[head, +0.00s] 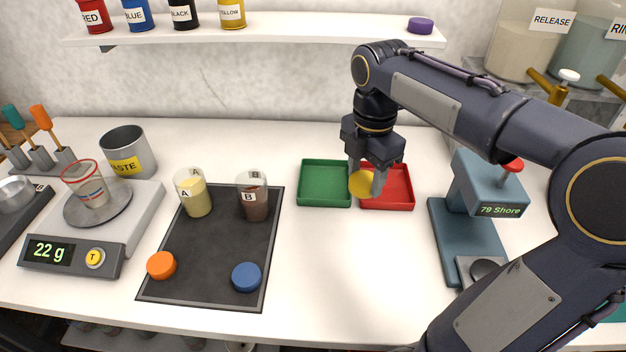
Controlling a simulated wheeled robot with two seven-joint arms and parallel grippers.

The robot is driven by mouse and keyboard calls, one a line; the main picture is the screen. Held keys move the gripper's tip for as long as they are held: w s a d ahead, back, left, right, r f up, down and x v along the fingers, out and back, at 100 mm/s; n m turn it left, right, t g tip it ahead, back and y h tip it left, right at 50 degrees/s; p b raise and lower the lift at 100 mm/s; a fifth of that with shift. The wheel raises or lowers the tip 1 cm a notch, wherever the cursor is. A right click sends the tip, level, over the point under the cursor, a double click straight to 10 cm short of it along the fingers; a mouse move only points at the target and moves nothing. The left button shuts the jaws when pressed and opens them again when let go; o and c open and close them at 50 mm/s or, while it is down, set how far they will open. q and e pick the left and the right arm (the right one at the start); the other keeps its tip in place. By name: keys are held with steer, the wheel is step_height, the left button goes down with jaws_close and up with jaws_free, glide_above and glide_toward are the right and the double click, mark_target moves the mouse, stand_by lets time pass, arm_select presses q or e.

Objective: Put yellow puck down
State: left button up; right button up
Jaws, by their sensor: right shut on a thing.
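The yellow puck (361,184) is a flat round disc, held on edge with its face toward me. My right gripper (366,181) is shut on it, with the arm coming in from the right. In the picture the puck overlaps the border between the green tray (325,204) and the red tray (400,206). I cannot tell its exact height, or whether it touches a tray. Both trays look empty where they show; the gripper hides part of the red one. My left gripper is not in view.
A teal hardness tester (446,240) reading 79 Shore stands right of the trays. A dark mat (204,280) with cups A and B, an orange puck (161,265) and a blue puck (246,277) lies left. A scale (75,262) reads 22 g. The front middle is clear.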

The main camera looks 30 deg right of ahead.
steer(key=w+f+p, duration=0.1)
steer(key=w+f, duration=0.3)
steer(key=w, duration=0.4)
glide_above(325, 193)
steer(key=f, duration=0.4)
steer(key=shift+s+f, duration=0.35)
steer(key=shift+f, duration=0.05)
steer(key=f, duration=0.3)
steer(key=shift+w+f, duration=0.35)
steer(key=shift+f, duration=0.15)
steer(key=shift+f, duration=0.25)
steer(key=o, duration=0.8)
steer(key=shift+r, duration=0.1)
